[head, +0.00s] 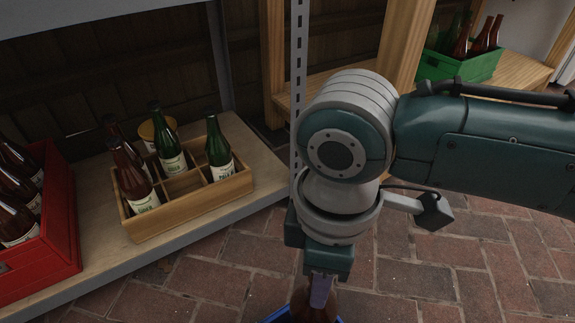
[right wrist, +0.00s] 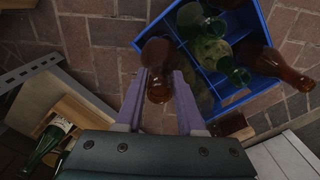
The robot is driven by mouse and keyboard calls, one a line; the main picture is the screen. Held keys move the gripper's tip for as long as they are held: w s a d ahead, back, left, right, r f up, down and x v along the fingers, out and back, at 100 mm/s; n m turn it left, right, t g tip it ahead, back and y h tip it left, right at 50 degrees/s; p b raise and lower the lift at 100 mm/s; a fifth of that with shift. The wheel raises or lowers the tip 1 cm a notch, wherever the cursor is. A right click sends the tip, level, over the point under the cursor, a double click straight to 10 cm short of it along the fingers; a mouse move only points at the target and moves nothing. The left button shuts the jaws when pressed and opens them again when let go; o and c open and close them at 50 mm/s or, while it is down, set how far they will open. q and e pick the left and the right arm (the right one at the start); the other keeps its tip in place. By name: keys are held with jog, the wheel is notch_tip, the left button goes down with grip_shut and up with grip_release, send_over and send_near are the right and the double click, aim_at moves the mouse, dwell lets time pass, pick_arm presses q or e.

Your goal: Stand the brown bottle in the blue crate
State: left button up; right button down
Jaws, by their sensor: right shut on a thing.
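A brown bottle (right wrist: 158,52) is held between the fingers of my right gripper (right wrist: 159,88) in the right wrist view. In the head view, my right gripper (head: 320,289) points down at the bottom edge, with part of the brown bottle (head: 316,307) below it. The blue crate (right wrist: 172,23) shows at the upper right of the right wrist view; the held bottle overlaps its left corner there, and I cannot tell its height above the crate. Only slivers of the crate (head: 274,317) show in the head view. My left gripper is out of view.
The crate holds green bottles (right wrist: 211,50) and a brown bottle (right wrist: 268,66). A wooden crate (head: 184,220) with several bottles and a red crate (head: 62,225) stand on the low shelf at left. A green crate (head: 470,68) stands at back right. Brick paving (head: 215,280) is open.

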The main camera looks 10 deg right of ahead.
aim_at(313, 311)
notch_tip(313, 311, down, 5)
jog(key=b, duration=0.3)
jog(key=shift+r+b, duration=0.1)
jog(key=shift+b, duration=0.2)
jog(key=shift+w, duration=0.1)
jog(key=c, duration=1)
grip_release()
jog(key=shift+f, duration=0.2)
jog(key=o, duration=0.5)
jog(key=shift+r, duration=0.1)
